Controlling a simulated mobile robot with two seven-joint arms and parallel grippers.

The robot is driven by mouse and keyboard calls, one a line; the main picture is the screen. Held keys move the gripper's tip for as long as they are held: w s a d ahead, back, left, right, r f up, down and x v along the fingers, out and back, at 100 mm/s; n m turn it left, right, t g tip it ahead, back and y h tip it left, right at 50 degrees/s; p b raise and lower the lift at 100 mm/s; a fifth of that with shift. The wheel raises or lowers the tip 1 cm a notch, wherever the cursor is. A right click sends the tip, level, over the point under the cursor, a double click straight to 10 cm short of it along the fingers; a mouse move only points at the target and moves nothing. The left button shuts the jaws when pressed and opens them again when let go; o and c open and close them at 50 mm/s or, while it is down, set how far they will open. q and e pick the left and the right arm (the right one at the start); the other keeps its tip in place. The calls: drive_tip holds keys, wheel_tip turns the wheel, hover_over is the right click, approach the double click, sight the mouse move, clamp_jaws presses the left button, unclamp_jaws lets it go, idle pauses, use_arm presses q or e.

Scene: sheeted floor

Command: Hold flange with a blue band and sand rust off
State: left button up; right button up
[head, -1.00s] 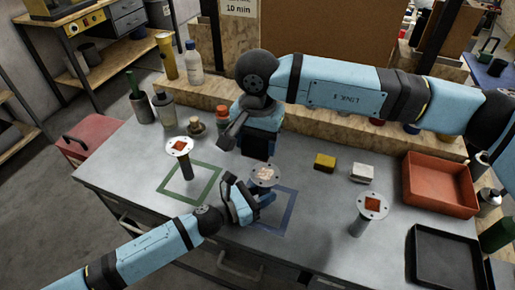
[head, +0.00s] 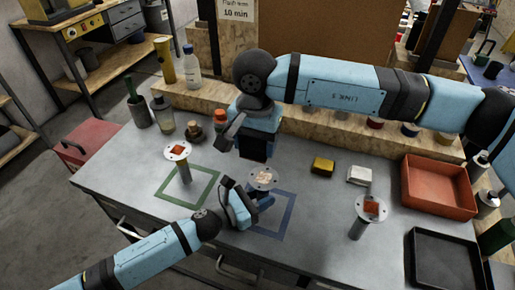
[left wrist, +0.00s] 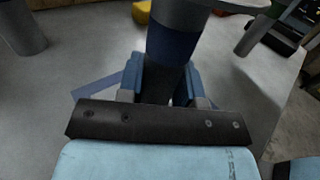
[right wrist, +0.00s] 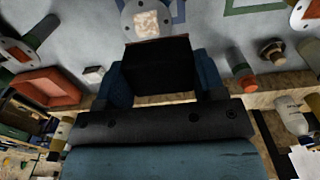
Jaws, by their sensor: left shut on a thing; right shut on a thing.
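The blue-banded flange (head: 264,179) is upright, its round face up, with a pale tan patch. In the left wrist view its dark blue band (left wrist: 172,46) shows on the stem, between the fingers of my left gripper (left wrist: 160,85), which is shut on the stem. My left gripper (head: 258,202) is over the blue square outline (head: 257,233). My right gripper (right wrist: 160,78) is shut on a black block (right wrist: 157,66). In the head view the block (head: 255,149) is just behind the flange face and looks apart from it; the exact gap is unclear.
One flange with a rust-orange patch (head: 176,152) stands inside the green square outline (head: 165,202); another (head: 371,208) stands at right. A yellow block (head: 322,166) and white block (head: 359,175) lie behind. A red tray (head: 438,202) and black tray (head: 443,252) are at right.

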hover_over(255, 175)
drive_tip(key=shift+d+f, duration=0.1)
drive_tip(key=shift+f, duration=2.85)
drive_tip(key=shift+d+f, duration=0.1)
drive_tip(key=shift+f, duration=0.75)
drive_tip(key=shift+s+d, duration=0.35)
drive_tip(key=shift+d, duration=0.4)
drive_tip(key=shift+s+d, duration=0.25)
drive_tip(key=shift+d, duration=0.5)
drive_tip(key=shift+w+a, duration=0.25)
drive_tip(key=shift+a, duration=0.55)
drive_tip(key=shift+w+a, duration=0.25)
drive_tip(key=shift+a, duration=0.5)
drive_tip(key=shift+w+a+r, duration=0.1)
drive_tip(key=shift+r, duration=3.9)
